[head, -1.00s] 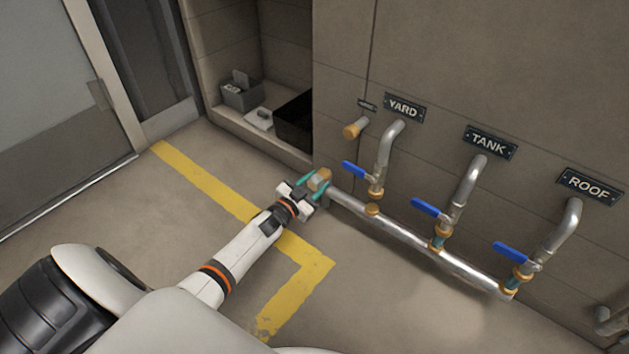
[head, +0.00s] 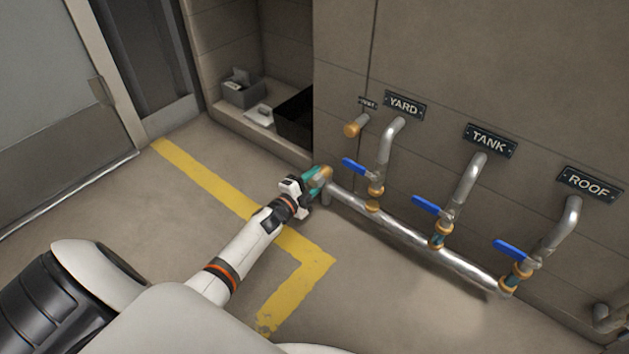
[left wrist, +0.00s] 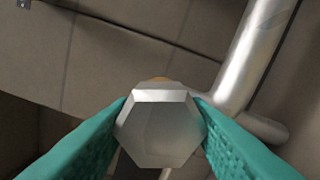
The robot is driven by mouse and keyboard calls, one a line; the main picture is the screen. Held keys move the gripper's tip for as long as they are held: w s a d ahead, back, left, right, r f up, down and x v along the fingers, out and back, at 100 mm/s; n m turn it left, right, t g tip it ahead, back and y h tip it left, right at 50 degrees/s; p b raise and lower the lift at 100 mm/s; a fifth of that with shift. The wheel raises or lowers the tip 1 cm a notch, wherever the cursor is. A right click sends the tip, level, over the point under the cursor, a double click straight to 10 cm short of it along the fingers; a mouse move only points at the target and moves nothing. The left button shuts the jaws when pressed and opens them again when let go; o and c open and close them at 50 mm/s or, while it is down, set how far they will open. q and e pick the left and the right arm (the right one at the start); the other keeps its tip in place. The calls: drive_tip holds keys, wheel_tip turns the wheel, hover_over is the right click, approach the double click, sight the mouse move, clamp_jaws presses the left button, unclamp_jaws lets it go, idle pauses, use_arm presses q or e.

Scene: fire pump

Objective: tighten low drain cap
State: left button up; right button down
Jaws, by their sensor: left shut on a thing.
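The low drain cap is a hexagonal metal cap (left wrist: 160,130) at the left end of the low horizontal pipe (head: 400,232). In the left wrist view its flat grey face fills the middle, with a bit of brass behind it. My left gripper (head: 314,183) is shut on the cap, one teal finger on each side of it. In the head view the fingers hide most of the cap, and a brass part (head: 326,172) shows just past them. My right gripper is not in view.
Three pipes with blue lever valves (head: 425,205) rise from the low pipe under the YARD (head: 404,104), TANK (head: 489,140) and ROOF (head: 588,184) signs. A brass-capped stub (head: 353,128) sticks out above. A yellow line (head: 205,182) marks open floor.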

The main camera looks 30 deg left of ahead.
use_arm(q)
drive_tip(key=shift+m+b, duration=0.3)
drive_tip(key=shift+m, duration=1.6)
drive_tip(key=o, duration=1)
drive_tip(key=shift+c, duration=0.2)
drive_tip(key=shift+s, duration=0.1)
drive_tip(key=shift+s+r+p, duration=0.1)
drive_tip(key=shift+s+p, duration=0.25)
drive_tip(key=s+p, duration=0.5)
drive_tip(key=s, duration=0.6)
drive_tip(key=shift+a+p, duration=0.4)
drive_tip(key=shift+a, duration=0.05)
